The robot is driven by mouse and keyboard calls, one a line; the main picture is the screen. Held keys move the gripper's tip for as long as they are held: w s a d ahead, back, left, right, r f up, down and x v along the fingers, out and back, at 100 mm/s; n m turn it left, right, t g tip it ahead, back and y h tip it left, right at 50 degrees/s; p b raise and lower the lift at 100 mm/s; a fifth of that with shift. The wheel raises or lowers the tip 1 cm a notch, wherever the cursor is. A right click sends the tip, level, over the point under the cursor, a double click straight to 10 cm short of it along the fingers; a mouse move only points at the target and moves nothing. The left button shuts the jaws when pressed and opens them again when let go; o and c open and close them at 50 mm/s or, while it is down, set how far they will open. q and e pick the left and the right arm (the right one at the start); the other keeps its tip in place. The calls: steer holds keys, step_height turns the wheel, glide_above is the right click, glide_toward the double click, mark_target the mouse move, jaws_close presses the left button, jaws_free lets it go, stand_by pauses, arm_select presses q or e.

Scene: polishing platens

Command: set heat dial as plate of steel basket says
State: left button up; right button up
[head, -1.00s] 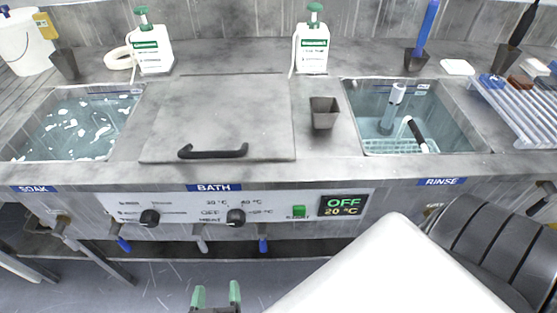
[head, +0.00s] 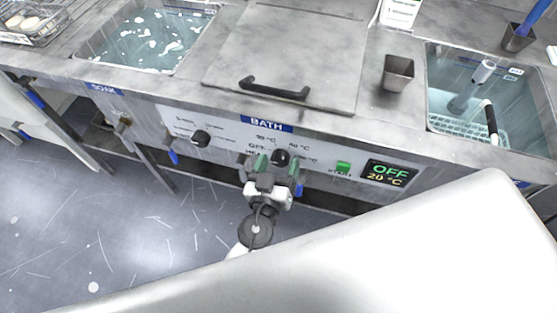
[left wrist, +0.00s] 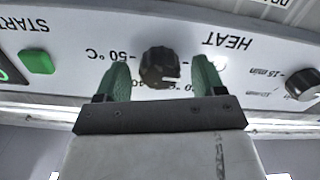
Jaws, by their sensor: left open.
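The heat dial (head: 281,157) is a black knob on the white bath panel, among temperature marks. My left gripper (head: 278,167) is open in front of it, with green fingertips. In the left wrist view, upside down, the heat dial (left wrist: 160,68) sits between the two open fingers, apart from both as far as I can see; I cannot tell its exact setting. A wire basket (head: 30,40) holding pale round things stands at the far upper left; no readable plate shows on it. My right gripper is not in view.
A second black knob (head: 200,138), the timer side, is left of the dial. A green start button (head: 343,167) and a display (head: 387,174) reading OFF, 20 °C are to its right. The closed bath lid (head: 300,45) with a black handle is above.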

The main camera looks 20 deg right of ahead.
arm_select(q)
steer(key=shift+w+d, duration=0.15)
steer(key=shift+w, duration=0.05)
steer(key=c, duration=0.9)
